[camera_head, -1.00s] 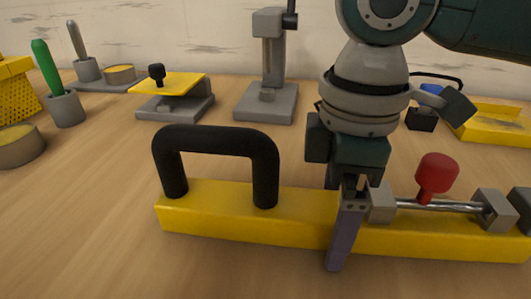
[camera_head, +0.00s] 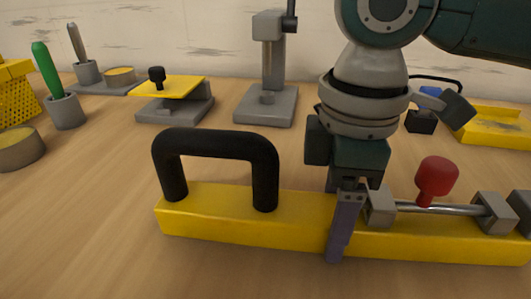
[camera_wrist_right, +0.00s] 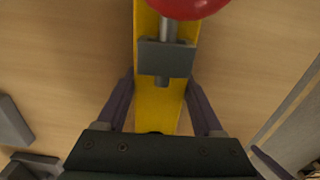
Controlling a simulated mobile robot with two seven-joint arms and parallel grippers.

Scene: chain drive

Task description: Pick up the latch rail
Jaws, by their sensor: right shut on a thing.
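The latch rail (camera_head: 300,232) is a long yellow bar lying across the front of the wooden table. It carries a black arched handle (camera_head: 215,142) on its left part and a steel bolt with a red knob (camera_head: 436,178) on its right part. My right gripper (camera_head: 344,222) points down and is shut on the yellow bar, between the handle and the bolt. One finger shows on the near side; the far finger is mostly hidden. In the right wrist view the fingers (camera_wrist_right: 160,108) lie on both sides of the rail (camera_wrist_right: 155,115). My left gripper is out of view.
Behind the rail stand a grey post stand (camera_head: 268,80), a yellow-topped fixture (camera_head: 170,90), and a green-handled tool in a grey holder (camera_head: 65,110). A yellow tray (camera_head: 495,125) lies at the back right.

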